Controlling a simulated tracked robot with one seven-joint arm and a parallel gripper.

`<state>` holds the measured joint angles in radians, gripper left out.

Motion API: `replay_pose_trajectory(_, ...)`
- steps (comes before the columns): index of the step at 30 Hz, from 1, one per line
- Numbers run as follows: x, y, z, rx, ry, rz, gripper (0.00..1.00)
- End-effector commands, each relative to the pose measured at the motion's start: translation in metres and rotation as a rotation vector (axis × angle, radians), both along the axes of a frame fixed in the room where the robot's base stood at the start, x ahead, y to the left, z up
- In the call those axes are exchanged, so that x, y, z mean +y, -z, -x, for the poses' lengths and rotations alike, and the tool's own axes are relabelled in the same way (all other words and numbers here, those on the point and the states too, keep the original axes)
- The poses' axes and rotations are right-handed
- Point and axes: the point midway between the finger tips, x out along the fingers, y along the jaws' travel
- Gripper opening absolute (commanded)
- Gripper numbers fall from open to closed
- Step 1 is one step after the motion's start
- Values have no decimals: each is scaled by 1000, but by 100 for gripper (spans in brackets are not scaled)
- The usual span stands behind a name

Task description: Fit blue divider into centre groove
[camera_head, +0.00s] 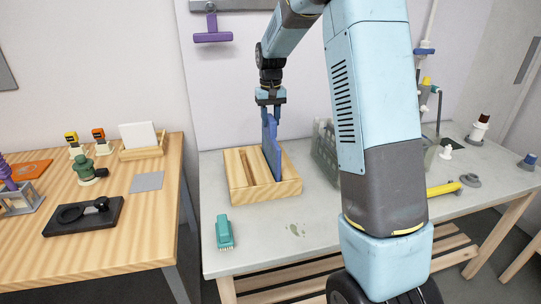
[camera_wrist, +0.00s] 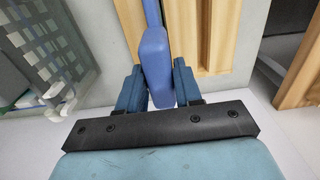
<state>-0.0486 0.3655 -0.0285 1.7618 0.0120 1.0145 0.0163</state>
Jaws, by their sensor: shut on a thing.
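The blue divider (camera_head: 271,147) stands upright, on edge, at the wooden grooved block (camera_head: 237,190). Its lower edge meets the block's top in the head view, right of a visible groove. I cannot tell whether it is inside the centre groove or just over it. My gripper (camera_head: 270,107) is shut on the divider's upper end, above the block. In the wrist view the divider (camera_wrist: 154,50) runs between the two blue fingers (camera_wrist: 157,92), with the block (camera_wrist: 213,35) beyond it. The divider hides part of the block's grooves.
A grey mesh basket (camera_head: 325,150) stands close right of the block, partly behind my arm. A teal brush (camera_head: 224,232) lies in front of the block on the grey table (camera_head: 285,245). A wooden table (camera_head: 140,240) with several items is at left.

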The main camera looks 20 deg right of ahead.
Motion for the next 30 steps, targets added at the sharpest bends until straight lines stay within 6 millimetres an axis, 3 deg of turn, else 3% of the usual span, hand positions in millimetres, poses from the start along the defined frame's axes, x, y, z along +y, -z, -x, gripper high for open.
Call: replay_pose_trajectory(30, 0, -41, 0, -2, 0, 0, 0)
